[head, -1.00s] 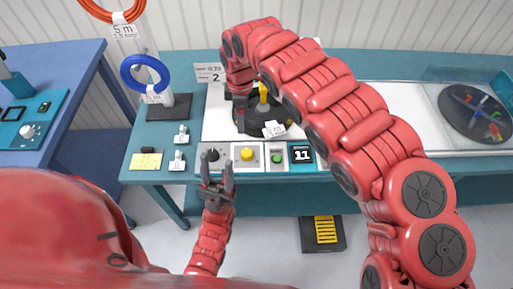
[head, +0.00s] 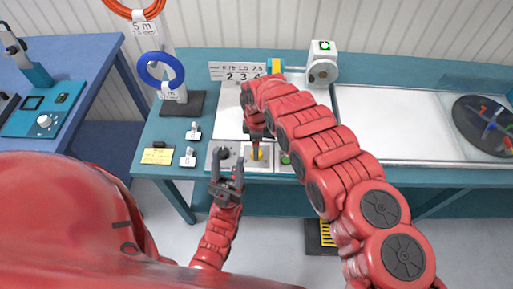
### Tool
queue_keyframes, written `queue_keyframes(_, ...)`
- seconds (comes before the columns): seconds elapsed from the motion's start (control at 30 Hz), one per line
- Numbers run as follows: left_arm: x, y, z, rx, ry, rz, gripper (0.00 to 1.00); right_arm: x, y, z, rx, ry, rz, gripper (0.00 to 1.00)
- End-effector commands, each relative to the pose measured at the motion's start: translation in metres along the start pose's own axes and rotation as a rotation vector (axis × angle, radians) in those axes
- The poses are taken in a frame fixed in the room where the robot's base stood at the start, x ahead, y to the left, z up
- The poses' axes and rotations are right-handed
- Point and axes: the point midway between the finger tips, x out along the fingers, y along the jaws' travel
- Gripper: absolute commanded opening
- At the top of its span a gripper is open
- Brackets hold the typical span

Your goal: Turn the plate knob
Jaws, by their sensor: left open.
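A row of control panels runs along the bench's front edge. It has a black knob (head: 223,153), a yellow knob (head: 257,154) and a green button (head: 285,160). I cannot tell for sure which is the plate knob. My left gripper (head: 227,167) is open and empty, fingers pointing up in the picture, just in front of the black knob's panel. My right gripper (head: 257,141) points down right over the yellow knob. Its fingers are small and dark, and I cannot tell whether they touch or grip the knob. My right arm hides part of the panels and the white board behind.
A blue cable coil (head: 146,69) hangs on a stand at the bench's left. Small white tags and a yellow note (head: 157,156) lie near the front left. A number sign (head: 241,71) and a grey machine (head: 322,67) stand behind. A dark reel plate (head: 484,125) is at right.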

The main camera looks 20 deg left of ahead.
Motion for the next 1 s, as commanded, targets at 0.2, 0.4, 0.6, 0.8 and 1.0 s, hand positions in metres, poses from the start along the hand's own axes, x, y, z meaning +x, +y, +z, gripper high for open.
queue_keyframes(0.2, 0.002, 0.000, 0.000, 0.000, 0.000, 0.000, 0.50, 0.024, -0.001, -0.003, -0.001, 0.005, -0.002, 0.80)
queue_keyframes(0.4, 0.002, 0.000, 0.000, 0.000, 0.000, 0.000, 0.50, 0.032, 0.000, 0.000, 0.000, 0.000, 0.000, 0.80)
queue_keyframes(0.6, 0.002, 0.000, 0.000, 0.000, 0.000, 0.000, 0.50, 0.034, -0.001, 0.000, 0.000, -0.001, -0.001, 0.80)
queue_keyframes(0.8, 0.002, 0.000, 0.000, 0.000, 0.000, 0.000, 0.50, 0.033, 0.000, 0.000, 0.000, -0.001, 0.000, 0.68)
queue_keyframes(1.0, 0.002, 0.000, 0.000, 0.000, 0.000, 0.000, 0.50, 0.033, 0.000, 0.000, 0.000, -0.001, 0.000, 0.32)
